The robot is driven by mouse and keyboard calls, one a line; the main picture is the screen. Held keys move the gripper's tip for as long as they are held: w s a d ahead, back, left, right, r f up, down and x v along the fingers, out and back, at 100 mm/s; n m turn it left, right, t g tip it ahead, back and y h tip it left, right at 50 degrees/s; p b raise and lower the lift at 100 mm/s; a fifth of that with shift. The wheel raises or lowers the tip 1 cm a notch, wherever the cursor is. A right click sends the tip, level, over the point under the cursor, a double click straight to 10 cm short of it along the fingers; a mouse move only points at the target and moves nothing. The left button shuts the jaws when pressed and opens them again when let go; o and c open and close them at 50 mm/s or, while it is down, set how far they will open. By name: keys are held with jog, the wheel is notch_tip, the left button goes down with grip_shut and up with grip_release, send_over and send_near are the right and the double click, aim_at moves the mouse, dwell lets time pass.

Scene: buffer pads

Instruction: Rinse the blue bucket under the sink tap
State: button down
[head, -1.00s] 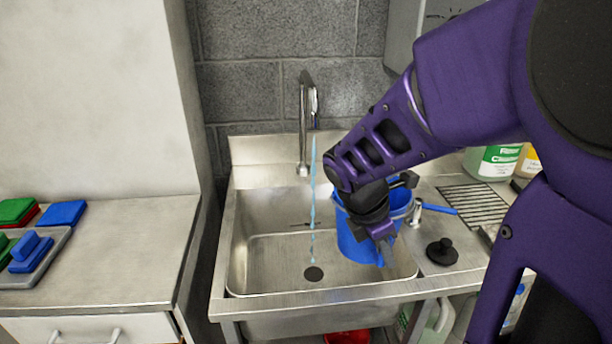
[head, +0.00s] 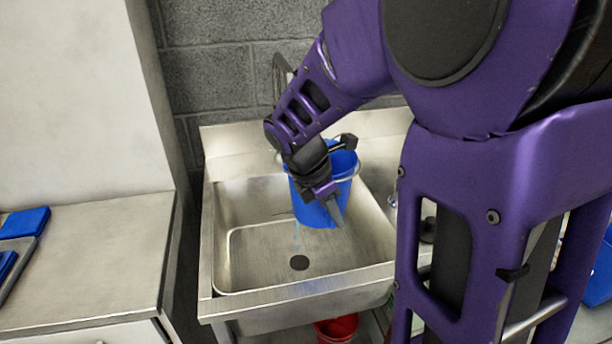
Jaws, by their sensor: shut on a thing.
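The blue bucket (head: 343,167) is held upright above the basin of the steel sink (head: 232,305), clear of its floor. My gripper (head: 330,203) is shut on the bucket at its near side. The tap (head: 281,72) stands at the back wall, partly hidden behind my arm. A thin stream of water (head: 297,237) shows below the bucket's left side, over the drain (head: 299,262). My arm hides the upper stream and the spout, so I cannot tell whether water enters the bucket.
A counter (head: 105,255) stands left of the sink, with blue pads (head: 25,222) at its far left. A black stopper (head: 428,230) is on the right drainboard, partly hidden by my arm. A red bucket (head: 337,328) is under the sink. The basin's left part is empty.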

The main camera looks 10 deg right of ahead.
jog(key=shift+w+a+p, duration=0.55)
jog(key=shift+w+a, duration=0.15)
jog(key=shift+w, duration=0.75)
jog(key=shift+w+a+p, duration=0.5)
jog(key=shift+w+a, duration=0.15)
jog(key=shift+w, duration=0.8)
jog(key=shift+w+a+p, duration=0.55)
jog(key=shift+w+a, duration=0.15)
jog(key=shift+w, duration=0.75)
jog(key=s+d, duration=0.5)
jog(key=s, duration=0.7)
jog(key=shift+s+d, duration=0.15)
jog(key=shift+d, duration=0.25)
jog(key=shift+p, duration=0.3)
